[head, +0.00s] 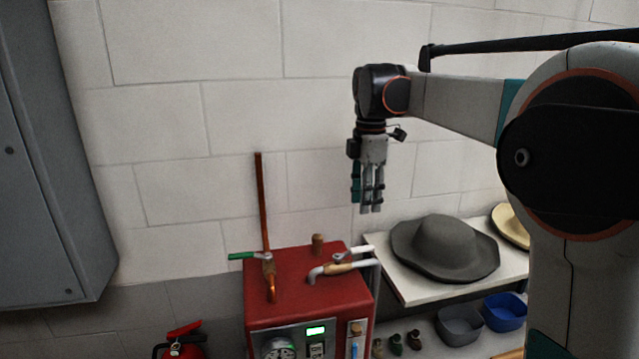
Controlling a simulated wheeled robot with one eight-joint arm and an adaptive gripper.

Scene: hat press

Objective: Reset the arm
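My arm reaches in from the right of the head view and bends down at the wrist. My gripper (371,209) hangs with its fingers pointing down in front of the white block wall. It appears above and to the right of the red machine (310,283). Nothing shows hanging from the fingers. The fingertips look close together, but from this angle I cannot tell whether they are open or shut.
A grey hat (445,248) lies on a white shelf (420,291), with a tan hat (511,224) partly hidden behind my arm. Grey (459,325) and blue (504,311) bowls sit below. A copper pipe (262,205) rises behind the machine. A grey cabinet (45,160) hangs left.

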